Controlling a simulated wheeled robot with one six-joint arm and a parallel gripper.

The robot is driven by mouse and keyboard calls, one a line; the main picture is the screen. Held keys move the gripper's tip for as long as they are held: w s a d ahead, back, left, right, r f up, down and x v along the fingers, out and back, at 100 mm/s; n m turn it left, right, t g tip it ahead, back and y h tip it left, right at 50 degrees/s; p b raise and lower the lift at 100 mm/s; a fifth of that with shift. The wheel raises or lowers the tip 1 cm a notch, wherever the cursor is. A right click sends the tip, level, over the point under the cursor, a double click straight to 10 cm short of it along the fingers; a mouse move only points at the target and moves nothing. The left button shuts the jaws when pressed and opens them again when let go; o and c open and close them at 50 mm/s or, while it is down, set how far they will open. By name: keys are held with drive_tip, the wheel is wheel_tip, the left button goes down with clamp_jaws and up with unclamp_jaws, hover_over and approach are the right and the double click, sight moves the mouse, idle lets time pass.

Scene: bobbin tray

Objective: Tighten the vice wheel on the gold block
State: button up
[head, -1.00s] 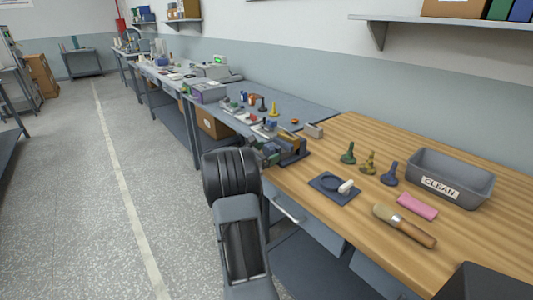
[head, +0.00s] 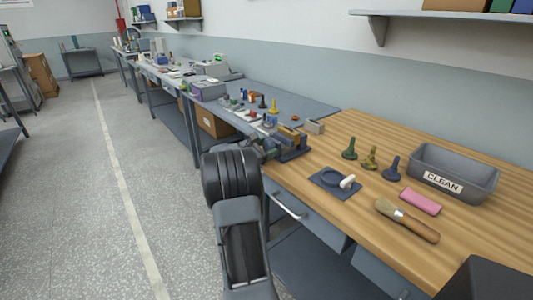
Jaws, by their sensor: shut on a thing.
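The vice (head: 294,153) stands at the near left corner of the wooden bench, dark with a tan-gold part on top. The gold block (head: 289,134) appears to sit between its jaws, small in the head view. My gripper (head: 262,147) is at the left end of the vice, beyond my dark arm, and is mostly hidden. It is shut on what appears to be the vice wheel. The wheel itself is too small and covered to make out clearly.
On the wooden bench are a dark pad with a white-handled thing (head: 336,183), several bobbin-like pieces (head: 370,158), a pink block (head: 420,201), a brush (head: 407,220) and a grey CLEAN bin (head: 452,174). A grey bench with clutter adjoins behind. The floor at left is clear.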

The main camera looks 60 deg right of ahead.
drive_tip(key=m+b, duration=0.2)
drive_tip(key=b, duration=0.1)
drive_tip(key=shift+f+m, duration=0.3)
drive_tip(key=shift+m, duration=0.1)
drive_tip(key=shift+r+p, duration=0.3)
drive_tip(key=shift+p, duration=0.05)
idle(0.4)
drive_tip(key=o, duration=0.9)
drive_tip(key=v, duration=1.3)
drive_tip(key=shift+w+a, duration=0.15)
drive_tip(key=shift+a, duration=0.2)
drive_tip(key=shift+r+p, duration=0.1)
drive_tip(key=shift+p, duration=0.25)
